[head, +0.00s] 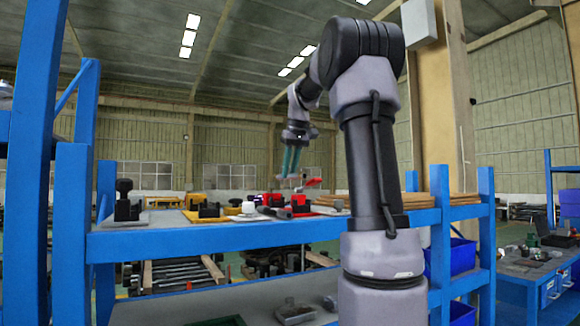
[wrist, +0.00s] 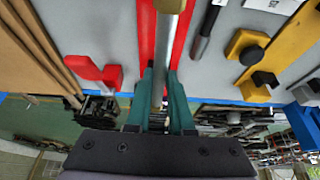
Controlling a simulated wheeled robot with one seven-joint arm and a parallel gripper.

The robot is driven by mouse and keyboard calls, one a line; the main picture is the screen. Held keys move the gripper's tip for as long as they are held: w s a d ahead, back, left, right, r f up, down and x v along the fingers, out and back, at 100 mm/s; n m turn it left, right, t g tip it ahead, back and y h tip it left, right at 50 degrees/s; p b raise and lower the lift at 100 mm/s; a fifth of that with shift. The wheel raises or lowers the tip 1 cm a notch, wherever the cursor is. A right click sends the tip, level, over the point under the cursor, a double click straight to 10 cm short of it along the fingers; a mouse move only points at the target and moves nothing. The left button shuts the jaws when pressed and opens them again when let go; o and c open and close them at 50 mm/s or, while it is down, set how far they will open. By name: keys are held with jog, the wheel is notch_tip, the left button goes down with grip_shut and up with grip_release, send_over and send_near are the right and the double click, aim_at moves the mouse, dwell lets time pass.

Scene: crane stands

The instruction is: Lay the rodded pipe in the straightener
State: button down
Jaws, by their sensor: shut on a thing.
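My gripper (wrist: 159,82) has green fingers, shut on the rodded pipe (wrist: 160,45). In the wrist view the pipe is a pale metal bar running from between the fingers to the top edge. A red piece (wrist: 146,35), which looks like the straightener, shows below it on both sides of the pipe. The wrist view does not make clear whether the pipe touches it. In the head view my gripper (head: 290,170) is above the shelf top, and the held pipe is small and hard to make out. Red parts (head: 312,182) show close by.
The blue rack's grey top (head: 170,232) holds a black clamp (head: 127,205) at left and brown boards (head: 415,200) at right. In the wrist view a red lever (wrist: 98,72) lies left, a dark rod (wrist: 208,32) right, and a yellow fixture (wrist: 246,45) farther right.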

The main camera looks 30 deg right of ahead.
jog(key=shift+f, duration=3.4)
jog(key=c, duration=0.7)
grip_release()
jog(key=v, duration=1)
jog(key=shift+s+r, duration=0.25)
jog(key=shift+r, duration=0.1)
